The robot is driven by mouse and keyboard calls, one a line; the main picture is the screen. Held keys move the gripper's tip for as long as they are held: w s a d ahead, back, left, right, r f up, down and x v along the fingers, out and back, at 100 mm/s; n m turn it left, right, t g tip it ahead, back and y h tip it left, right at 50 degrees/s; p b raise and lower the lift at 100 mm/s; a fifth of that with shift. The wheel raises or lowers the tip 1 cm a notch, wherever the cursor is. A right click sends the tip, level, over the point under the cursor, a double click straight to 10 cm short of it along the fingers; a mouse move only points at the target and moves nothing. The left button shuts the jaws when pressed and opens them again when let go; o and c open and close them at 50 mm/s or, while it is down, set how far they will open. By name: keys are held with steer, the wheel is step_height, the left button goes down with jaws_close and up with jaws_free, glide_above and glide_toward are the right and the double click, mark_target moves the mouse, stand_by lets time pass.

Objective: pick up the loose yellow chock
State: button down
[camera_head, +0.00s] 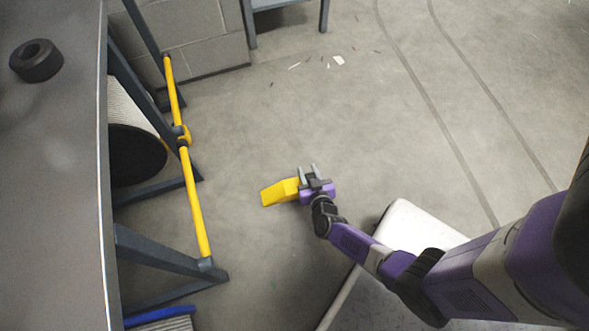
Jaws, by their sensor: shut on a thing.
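The yellow chock (279,191) is a small wedge near the middle of the view, over the grey concrete floor. My gripper (306,180) is at the chock's right end and is shut on it. The fingers hide part of that end. I cannot tell from this view whether the chock touches the floor or hangs just above it.
A grey bench top (50,190) with a black ring (36,60) runs along the left. Beside it stands a dark frame with a yellow rail (196,205) and a black roll (137,155). Small scraps (338,60) lie at the back. Open floor lies around the chock.

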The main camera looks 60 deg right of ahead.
stand_by(0.9)
step_height(320, 180, up, 20)
steer(key=p, duration=1.6)
